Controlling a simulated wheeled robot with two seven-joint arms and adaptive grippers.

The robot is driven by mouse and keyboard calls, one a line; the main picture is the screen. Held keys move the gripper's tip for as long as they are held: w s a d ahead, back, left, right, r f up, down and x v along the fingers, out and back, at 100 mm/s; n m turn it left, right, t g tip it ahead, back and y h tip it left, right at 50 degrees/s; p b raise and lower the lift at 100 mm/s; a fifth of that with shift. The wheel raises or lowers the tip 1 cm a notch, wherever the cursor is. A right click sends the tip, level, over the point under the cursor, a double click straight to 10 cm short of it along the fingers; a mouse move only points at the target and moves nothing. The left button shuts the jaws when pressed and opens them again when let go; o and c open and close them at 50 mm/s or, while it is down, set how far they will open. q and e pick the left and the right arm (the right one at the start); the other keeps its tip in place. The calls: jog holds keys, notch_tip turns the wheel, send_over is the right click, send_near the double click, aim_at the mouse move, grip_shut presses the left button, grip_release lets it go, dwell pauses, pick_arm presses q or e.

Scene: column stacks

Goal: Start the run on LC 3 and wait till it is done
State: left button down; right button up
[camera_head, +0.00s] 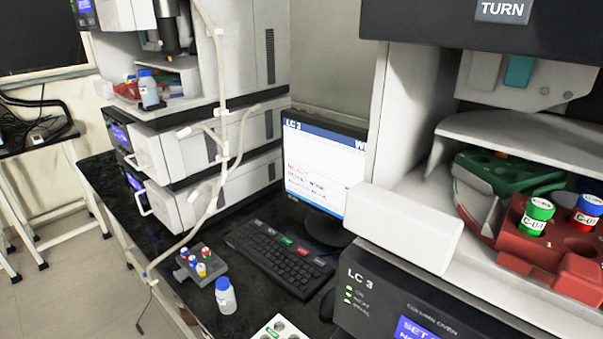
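The LC 3 monitor (325,172) stands at the middle, its right edge hidden by the instrument. Its blue header reads "LC 3" with a cut-off word starting "W"; below are a red line and smaller lines too small to read. A black keyboard (278,262) lies in front of it, with a green key (286,241) and a red key (302,250) along its back row. The instrument marked LC 3 (400,290) stands at the right, with small green lights and a blue display (415,329) cut off by the frame. Neither gripper is in view.
A red rack (545,248) at right holds a green-capped and a red-and-blue vial. A grey vial rack (201,265) and a blue-capped bottle (226,296) stand left of the keyboard. A second instrument stack (215,150) stands behind. A label (503,11) reads "TURN".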

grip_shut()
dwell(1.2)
